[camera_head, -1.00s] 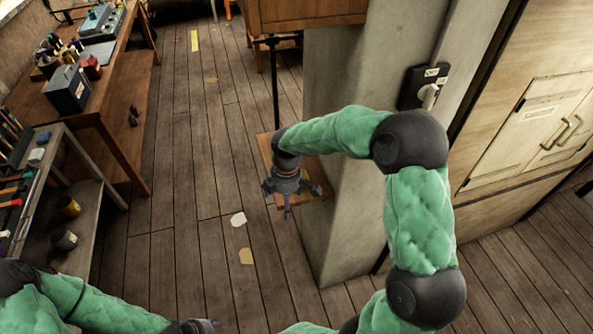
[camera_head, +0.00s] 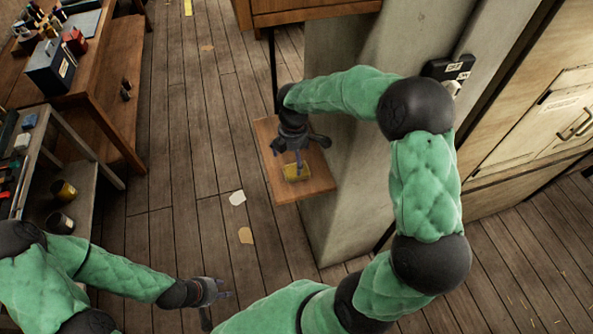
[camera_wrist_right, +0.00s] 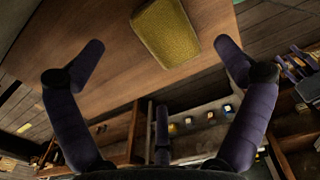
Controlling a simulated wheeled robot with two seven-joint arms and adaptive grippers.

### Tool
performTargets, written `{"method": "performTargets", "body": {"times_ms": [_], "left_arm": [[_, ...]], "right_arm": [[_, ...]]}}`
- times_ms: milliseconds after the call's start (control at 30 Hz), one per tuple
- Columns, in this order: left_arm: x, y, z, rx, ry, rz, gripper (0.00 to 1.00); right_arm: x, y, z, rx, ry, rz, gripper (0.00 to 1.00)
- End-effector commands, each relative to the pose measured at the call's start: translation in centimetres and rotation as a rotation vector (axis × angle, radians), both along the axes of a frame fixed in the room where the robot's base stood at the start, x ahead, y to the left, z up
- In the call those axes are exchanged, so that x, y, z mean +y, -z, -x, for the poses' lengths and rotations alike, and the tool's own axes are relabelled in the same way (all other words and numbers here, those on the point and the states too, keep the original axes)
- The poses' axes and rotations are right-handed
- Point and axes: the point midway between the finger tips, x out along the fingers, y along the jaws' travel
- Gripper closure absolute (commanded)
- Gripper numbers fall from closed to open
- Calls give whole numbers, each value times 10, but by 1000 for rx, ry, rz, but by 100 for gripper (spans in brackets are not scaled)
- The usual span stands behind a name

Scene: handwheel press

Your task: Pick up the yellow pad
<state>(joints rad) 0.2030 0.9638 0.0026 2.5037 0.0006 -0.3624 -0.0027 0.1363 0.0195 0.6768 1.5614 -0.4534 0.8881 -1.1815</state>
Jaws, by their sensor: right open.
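The yellow pad (camera_head: 297,172) lies flat on a small wooden shelf (camera_head: 314,187) beside the grey pillar. In the right wrist view the pad (camera_wrist_right: 166,30) is a textured yellow block on the wooden board, beyond my fingertips and between their lines. My right gripper (camera_head: 299,158) is over the shelf at the pad, partly covering it in the head view. In the wrist view my right gripper (camera_wrist_right: 165,55) has its fingers spread wide with nothing between them. My left gripper (camera_head: 220,295) is low at the bottom of the head view, away from the pad; its fingers look apart and empty.
A concrete pillar (camera_head: 350,215) with a switch box (camera_head: 447,70) stands right of the shelf. A wooden cabinet (camera_head: 310,12) is above and behind it. A workbench (camera_head: 105,125) and a lower shelf rack stand at the left. The floor between is mostly clear.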

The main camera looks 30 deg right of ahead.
Motion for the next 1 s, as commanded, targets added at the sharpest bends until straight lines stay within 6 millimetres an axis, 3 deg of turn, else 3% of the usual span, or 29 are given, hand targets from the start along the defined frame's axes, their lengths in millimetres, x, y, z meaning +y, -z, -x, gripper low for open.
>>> {"method": "performTargets", "body": {"times_ms": [233, 500, 767, 1000], "left_arm": [[0, 1, 0, -1, 0, 0, 60], [0, 3, 0, -1, 0, 0, 60], [0, 3, 0, -1, 0, 0, 60], [0, 3, 0, -1, 0, 0, 60]], "right_arm": [[-2, 15, 2, 2, 0, 0, 0], [-5, 50, 3, 0, 1, 1, 0], [-5, 54, 3, -3, 1, 2, 0], [-5, 54, 3, -2, 1, 1, 65]]}}
